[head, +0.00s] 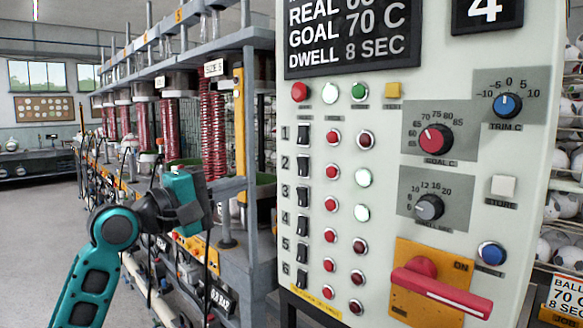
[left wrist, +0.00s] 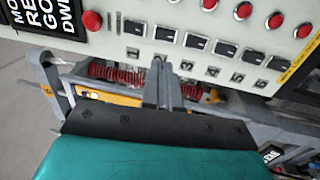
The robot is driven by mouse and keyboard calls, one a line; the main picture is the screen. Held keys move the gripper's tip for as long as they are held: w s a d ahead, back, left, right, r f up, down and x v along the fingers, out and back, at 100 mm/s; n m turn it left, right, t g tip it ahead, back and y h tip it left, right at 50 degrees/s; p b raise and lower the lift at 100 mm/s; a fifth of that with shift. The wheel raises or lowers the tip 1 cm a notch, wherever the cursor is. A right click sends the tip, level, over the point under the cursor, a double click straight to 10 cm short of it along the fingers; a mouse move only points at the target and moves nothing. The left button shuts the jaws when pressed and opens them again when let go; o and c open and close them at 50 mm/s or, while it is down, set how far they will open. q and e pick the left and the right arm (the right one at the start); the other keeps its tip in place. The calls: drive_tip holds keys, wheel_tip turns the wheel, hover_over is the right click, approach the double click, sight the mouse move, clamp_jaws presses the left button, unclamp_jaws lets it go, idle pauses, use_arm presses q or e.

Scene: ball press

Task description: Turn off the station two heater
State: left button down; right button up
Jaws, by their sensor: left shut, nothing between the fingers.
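The white control panel (head: 420,70) has a column of black rocker switches numbered 1 to 6. My right gripper is in neither view.
Knobs and a red handle (head: 440,290) stick out at the panel's right. A machine frame (head: 245,110) with red coils (head: 213,120) stands behind my left arm. Open floor (head: 40,220) lies at the left.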

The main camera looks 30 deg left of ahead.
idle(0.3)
use_arm(q)
drive_tip(key=p, duration=0.2)
approach(300, 163)
drive_tip(key=x, duration=0.7)
drive_tip(key=shift+s+d+r, duration=0.1)
drive_tip(key=shift+d, duration=0.1)
drive_tip(key=shift+a, duration=0.15)
